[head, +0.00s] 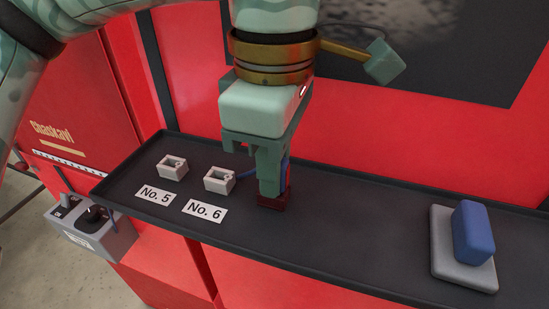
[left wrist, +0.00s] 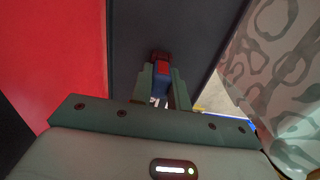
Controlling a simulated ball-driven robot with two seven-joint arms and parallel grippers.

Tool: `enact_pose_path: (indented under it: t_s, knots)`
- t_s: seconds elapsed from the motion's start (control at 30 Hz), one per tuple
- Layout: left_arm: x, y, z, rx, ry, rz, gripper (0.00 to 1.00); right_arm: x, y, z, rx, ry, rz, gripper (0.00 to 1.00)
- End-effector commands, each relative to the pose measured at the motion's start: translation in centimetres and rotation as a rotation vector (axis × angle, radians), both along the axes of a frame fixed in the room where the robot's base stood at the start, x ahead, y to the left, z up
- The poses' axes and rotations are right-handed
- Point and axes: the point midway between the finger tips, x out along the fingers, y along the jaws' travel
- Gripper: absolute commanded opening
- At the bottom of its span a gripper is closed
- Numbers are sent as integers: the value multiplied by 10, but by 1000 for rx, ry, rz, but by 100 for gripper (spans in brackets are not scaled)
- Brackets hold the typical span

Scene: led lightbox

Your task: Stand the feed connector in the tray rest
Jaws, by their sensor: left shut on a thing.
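My left gripper (head: 272,188) points straight down over the black tray (head: 335,225). It is shut on a blue connector (head: 284,176), mostly hidden by the fingers in the head view. In the left wrist view the blue connector (left wrist: 161,84), with a red part, sits between the left gripper's fingers (left wrist: 160,88). A dark red block (head: 272,204), apparently the tray rest, is at the fingertips on the tray. It also shows beyond the connector in the left wrist view (left wrist: 160,56). I cannot tell whether the connector is seated in it. My right gripper is not in view.
Two white sockets stand on the tray left of the gripper, behind labels No. 5 (head: 155,195) and No. 6 (head: 205,211). A blue block (head: 473,232) rests on a grey pad (head: 442,250) at the right. The tray between is clear. A red wall rises behind.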

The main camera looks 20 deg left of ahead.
Motion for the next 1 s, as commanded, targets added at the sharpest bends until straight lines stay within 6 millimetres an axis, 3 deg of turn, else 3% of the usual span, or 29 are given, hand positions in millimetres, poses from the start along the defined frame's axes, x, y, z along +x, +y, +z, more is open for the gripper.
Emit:
enact_pose_path:
  t_s: [0.03,0.1,0.47,1.0]
  knots:
    - [0,0,-1,0,0,0,26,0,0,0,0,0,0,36]
    - [0,0,0,0,0,0,43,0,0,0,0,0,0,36]
    - [0,0,4,0,0,0,43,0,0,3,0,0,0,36]
    - [0,0,55,0,-1,0,43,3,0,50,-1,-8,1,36]
